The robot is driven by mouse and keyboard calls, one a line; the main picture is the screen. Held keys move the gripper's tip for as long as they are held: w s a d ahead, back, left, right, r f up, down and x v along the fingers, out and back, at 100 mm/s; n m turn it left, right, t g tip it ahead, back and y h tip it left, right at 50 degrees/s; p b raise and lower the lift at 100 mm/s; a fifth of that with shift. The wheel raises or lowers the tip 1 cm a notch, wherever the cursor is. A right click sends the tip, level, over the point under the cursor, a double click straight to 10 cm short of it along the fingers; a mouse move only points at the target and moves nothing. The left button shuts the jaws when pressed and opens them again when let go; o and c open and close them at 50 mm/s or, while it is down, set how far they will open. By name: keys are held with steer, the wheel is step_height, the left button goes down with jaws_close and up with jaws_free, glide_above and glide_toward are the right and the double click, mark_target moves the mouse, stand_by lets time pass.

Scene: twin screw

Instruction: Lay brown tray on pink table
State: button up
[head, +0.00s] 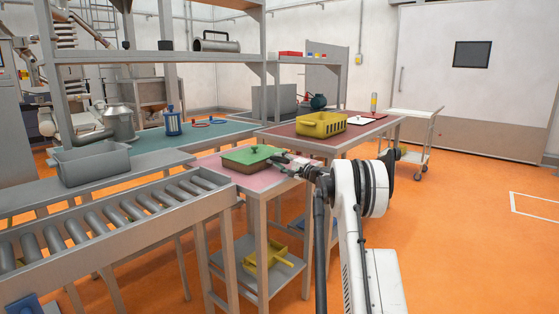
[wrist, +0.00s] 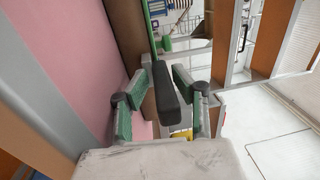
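The brown tray (head: 236,166) has a green top with a small raised knob and appears to rest on the pink table (head: 222,175). My gripper (head: 280,162) is at the tray's right end in the head view. In the wrist view, a dark grey bar-like handle (wrist: 165,92) extends between my green-padded fingers (wrist: 160,98). The fingers are open, with a gap visible on the left of the handle; contact on the right cannot be told. The tray's brown side (wrist: 124,35) and the pink tabletop (wrist: 68,65) show left of the handle. The tray's underside is hidden.
A roller conveyor (head: 110,222) stands left of the pink table. A dark red table (head: 310,141) behind holds a yellow crate (head: 321,124). A yellow tray (head: 266,258) lies on the pink table's lower shelf. Open orange floor lies to the right.

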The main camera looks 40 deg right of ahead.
steer(key=shift+a+f, duration=0.2)
steer(key=shift+f, duration=0.35)
steer(key=shift+a+f, duration=0.15)
steer(key=shift+f, duration=0.35)
steer(key=v, duration=0.3)
steer(key=r+v, duration=0.1)
steer(key=v, duration=0.3)
steer(key=shift+s+d+r, duration=0.1)
steer(key=shift+d+r, duration=0.05)
steer(key=shift+r, duration=0.05)
steer(key=shift+s+d+r, duration=0.1)
steer(key=shift+s+d, duration=0.4)
steer(key=shift+s, duration=0.2)
steer(key=shift+w+a+r, duration=0.1)
steer(key=shift+w+a, duration=0.05)
